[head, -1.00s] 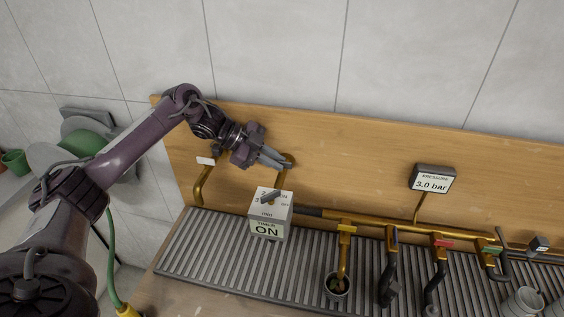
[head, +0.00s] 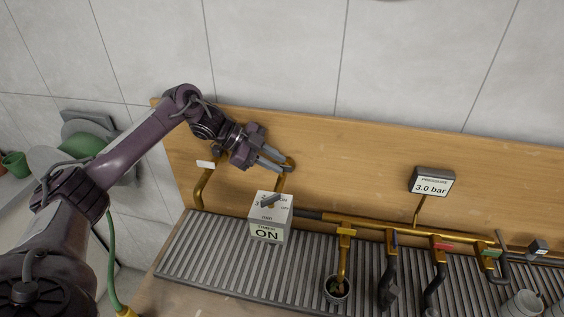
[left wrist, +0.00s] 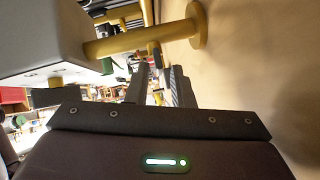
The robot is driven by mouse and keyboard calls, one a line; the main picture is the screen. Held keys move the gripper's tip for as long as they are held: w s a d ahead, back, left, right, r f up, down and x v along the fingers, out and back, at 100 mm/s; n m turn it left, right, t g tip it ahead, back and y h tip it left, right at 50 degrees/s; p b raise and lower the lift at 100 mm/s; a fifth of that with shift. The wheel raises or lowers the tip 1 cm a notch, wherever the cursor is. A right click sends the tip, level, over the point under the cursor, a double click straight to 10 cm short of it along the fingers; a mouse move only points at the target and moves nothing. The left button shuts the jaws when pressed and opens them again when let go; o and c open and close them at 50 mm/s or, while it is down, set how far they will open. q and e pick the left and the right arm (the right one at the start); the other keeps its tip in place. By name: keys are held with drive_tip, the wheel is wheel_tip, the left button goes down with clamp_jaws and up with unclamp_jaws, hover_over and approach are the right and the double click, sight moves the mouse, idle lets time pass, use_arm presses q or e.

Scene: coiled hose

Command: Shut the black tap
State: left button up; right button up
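My left gripper (head: 279,165) is beside a brass pipe (head: 280,182) on the wooden backboard, behind the timer box (head: 268,220). In the left wrist view its two fingers (left wrist: 158,90) stand apart with a gap between them. A small black piece (left wrist: 155,54) under the brass pipe (left wrist: 140,42) shows beyond that gap; it may be the black tap's handle, but I cannot tell for sure. I see nothing clearly held. The handle is hidden in the head view. My right gripper is not in view.
Taps with yellow (head: 345,231), blue (head: 394,240), red (head: 440,246) and green (head: 490,253) marks line the brass pipe at right. A gauge (head: 432,182) reads 3.0 bar. The timer reads ON. A slatted grey rack (head: 205,245) lies below.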

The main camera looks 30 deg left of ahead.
use_arm(q)
drive_tip(key=shift+r+p, duration=2.15)
drive_tip(key=shift+r, duration=1.05)
drive_tip(key=shift+f, duration=0.1)
drive_tip(key=shift+s+f, duration=0.1)
